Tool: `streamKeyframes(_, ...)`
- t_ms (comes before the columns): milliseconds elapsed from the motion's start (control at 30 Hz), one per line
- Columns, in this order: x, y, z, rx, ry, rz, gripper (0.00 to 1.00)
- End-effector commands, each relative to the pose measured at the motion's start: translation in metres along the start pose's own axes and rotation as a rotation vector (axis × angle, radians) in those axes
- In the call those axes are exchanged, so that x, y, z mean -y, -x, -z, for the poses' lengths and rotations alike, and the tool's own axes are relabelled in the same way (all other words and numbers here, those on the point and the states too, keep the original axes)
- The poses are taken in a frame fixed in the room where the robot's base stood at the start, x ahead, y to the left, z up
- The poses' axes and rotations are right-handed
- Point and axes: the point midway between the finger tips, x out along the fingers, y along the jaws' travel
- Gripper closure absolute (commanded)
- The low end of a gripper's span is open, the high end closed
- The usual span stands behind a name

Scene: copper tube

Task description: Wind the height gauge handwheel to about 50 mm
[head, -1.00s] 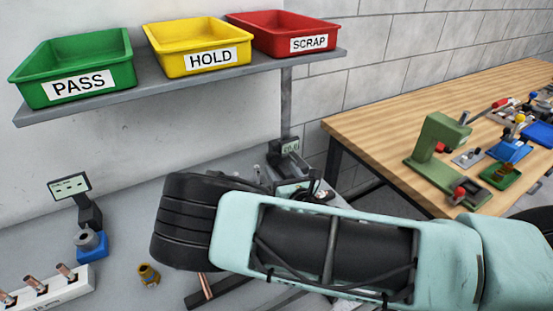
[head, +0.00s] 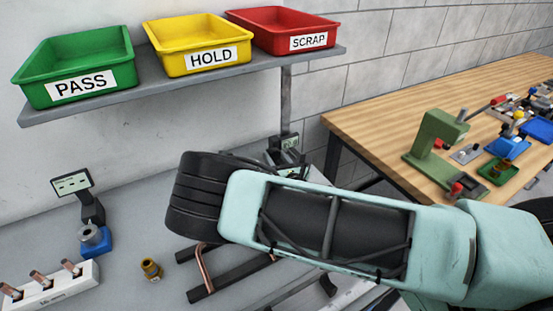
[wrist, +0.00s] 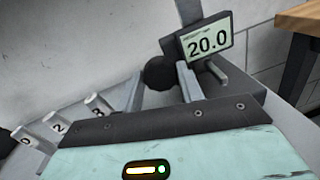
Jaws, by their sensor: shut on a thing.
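The height gauge's display (wrist: 207,43) reads 20.0 in the wrist view. The gauge also shows in the head view (head: 285,145), mostly hidden behind my arm. A dark round part, seemingly the handwheel (wrist: 158,72), sits below and left of the display. My gripper (wrist: 162,88) has its two pale fingers on either side of this dark part and is shut on it. The exact contact is hard to see. In the head view my fingers are hidden behind my wrist.
Green PASS (head: 75,65), yellow HOLD (head: 197,45) and red SCRAP (head: 292,30) bins stand on a shelf above. A copper tube (head: 204,270) lies by black rails, near a brass fitting (head: 151,269). A wooden bench (head: 375,125) with fixtures is at right.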

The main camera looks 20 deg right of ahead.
Motion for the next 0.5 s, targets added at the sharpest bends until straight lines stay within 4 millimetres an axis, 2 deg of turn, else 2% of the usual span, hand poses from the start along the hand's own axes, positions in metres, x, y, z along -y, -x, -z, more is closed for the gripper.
streamKeyframes(267, 0.0008, 0.0004, 0.0007, -0.007, -0.065, 0.003, 0.85)
streamKeyframes(500, 0.0010, 0.0003, 0.0008, -0.024, -0.232, 0.006, 0.85)
